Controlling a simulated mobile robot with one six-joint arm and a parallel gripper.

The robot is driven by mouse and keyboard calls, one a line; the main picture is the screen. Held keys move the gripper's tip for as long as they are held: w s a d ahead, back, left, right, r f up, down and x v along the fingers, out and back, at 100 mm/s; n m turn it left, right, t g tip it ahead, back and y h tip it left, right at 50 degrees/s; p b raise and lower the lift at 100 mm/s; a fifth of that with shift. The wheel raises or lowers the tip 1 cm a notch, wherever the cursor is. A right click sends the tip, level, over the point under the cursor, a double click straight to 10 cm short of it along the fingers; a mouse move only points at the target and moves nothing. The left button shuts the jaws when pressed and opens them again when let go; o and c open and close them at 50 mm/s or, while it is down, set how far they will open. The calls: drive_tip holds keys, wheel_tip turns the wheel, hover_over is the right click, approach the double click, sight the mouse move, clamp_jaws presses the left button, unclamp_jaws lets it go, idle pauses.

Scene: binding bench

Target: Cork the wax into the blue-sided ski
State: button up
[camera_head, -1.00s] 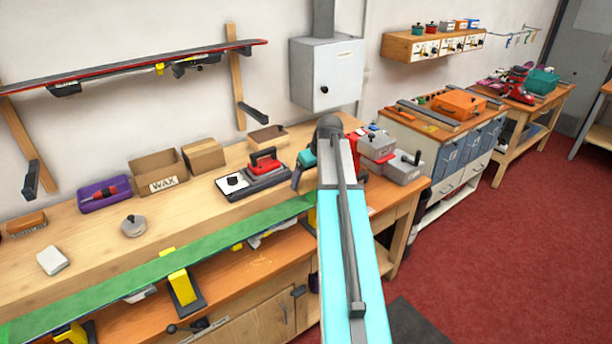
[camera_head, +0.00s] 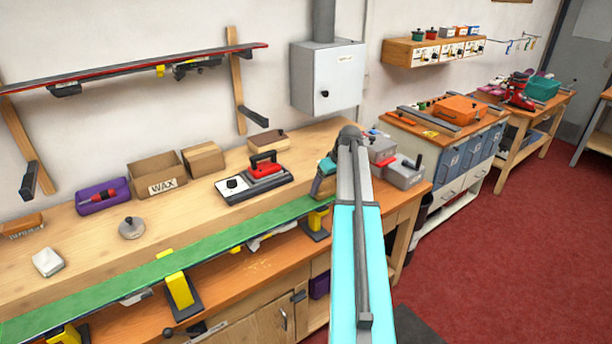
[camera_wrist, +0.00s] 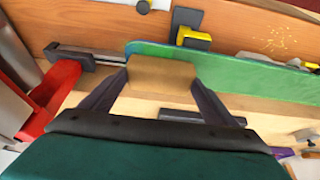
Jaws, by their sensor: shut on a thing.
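The ski lies along the bench on yellow-jawed vises, its green face (camera_head: 150,271) up. Its rounded right end lies beneath my gripper (camera_head: 318,186). In the wrist view the green ski (camera_wrist: 230,73) runs right from that end, with a thin blue line along its edge. My gripper (camera_wrist: 160,88) is shut on a tan cork block (camera_wrist: 163,78), held between its two dark fingers. The block overlaps the ski's end in the wrist view; whether it touches the ski I cannot tell.
A waxing iron (camera_head: 256,179), a WAX box (camera_head: 158,175), a purple tray (camera_head: 103,196), a round-knobbed tool (camera_head: 131,228) and a white block (camera_head: 48,262) stand behind the ski. Grey boxes (camera_head: 404,171) sit at the bench's right end. Vises (camera_head: 181,291) stand under the ski.

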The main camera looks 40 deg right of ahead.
drive_tip(key=d, duration=0.5)
drive_tip(key=shift+s+d, duration=0.15)
drive_tip(key=shift+d, duration=0.2)
drive_tip(key=a, duration=1.4)
drive_tip(key=shift+w+a, duration=0.15)
drive_tip(key=shift+w, duration=0.2)
wheel_tip(320, 180, up, 8)
drive_tip(key=p, duration=0.4)
drive_tip(key=shift+d, duration=0.2)
drive_tip(key=shift+w, duration=0.1)
drive_tip(key=shift+a, duration=0.15)
